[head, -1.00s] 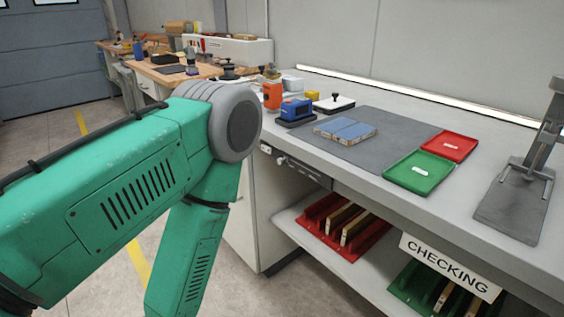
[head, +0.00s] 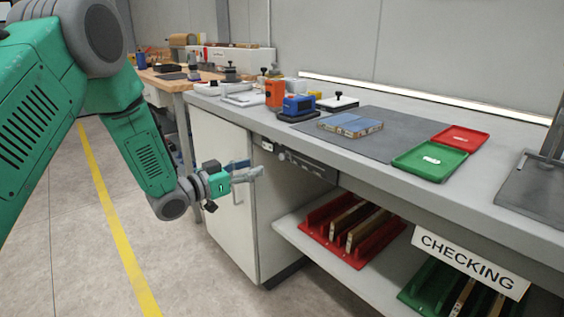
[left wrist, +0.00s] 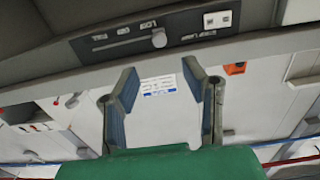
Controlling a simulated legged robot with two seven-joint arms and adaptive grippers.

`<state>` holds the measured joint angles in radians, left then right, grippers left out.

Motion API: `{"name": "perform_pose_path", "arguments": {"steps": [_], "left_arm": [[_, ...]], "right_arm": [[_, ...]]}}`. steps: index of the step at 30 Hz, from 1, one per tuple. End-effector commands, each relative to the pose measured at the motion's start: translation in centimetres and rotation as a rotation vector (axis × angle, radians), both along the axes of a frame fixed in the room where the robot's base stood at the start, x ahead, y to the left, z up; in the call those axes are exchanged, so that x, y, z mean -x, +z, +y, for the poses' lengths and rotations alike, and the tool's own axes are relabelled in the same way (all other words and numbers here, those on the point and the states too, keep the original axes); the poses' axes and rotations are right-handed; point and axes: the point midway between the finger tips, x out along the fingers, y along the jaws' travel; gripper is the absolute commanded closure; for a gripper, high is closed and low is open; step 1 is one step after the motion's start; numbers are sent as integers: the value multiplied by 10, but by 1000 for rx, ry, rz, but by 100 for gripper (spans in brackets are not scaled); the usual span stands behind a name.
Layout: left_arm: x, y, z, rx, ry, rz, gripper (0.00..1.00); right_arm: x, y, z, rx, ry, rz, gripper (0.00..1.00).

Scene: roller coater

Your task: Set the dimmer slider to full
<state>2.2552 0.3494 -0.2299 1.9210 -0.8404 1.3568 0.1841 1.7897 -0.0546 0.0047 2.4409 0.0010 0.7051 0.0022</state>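The dimmer panel (head: 310,165) is a dark strip under the front edge of the workbench. In the left wrist view the panel (left wrist: 125,43) shows a slot with a round grey knob (left wrist: 159,39) at its right end, which looks like the slider. In the head view a small grey knob (head: 281,153) shows near the panel's left end. My left gripper (head: 257,173) is in front of the cabinet, a little below and left of the panel. In the left wrist view its two blue-padded fingers (left wrist: 160,75) are apart with nothing between them. My right gripper is not in view.
The workbench (head: 400,188) carries a blue device (head: 298,105), a boxed item (head: 350,124), and green (head: 430,160) and red (head: 459,138) trays. The floor left of the cabinet is clear.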

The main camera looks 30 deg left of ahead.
Motion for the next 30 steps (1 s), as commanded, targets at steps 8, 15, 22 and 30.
{"name": "perform_pose_path", "arguments": {"steps": [8, 15, 22, 30], "left_arm": [[-56, -4, -23, 0, -1, 1, 61], [-88, -3, -36, 1, 0, 1, 61], [-98, -2, -40, 3, 2, 2, 61], [-98, -2, -40, 3, 2, 3, 82]], "right_arm": [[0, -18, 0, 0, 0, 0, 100], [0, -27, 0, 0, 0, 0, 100], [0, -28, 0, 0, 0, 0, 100], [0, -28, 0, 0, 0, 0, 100]]}}
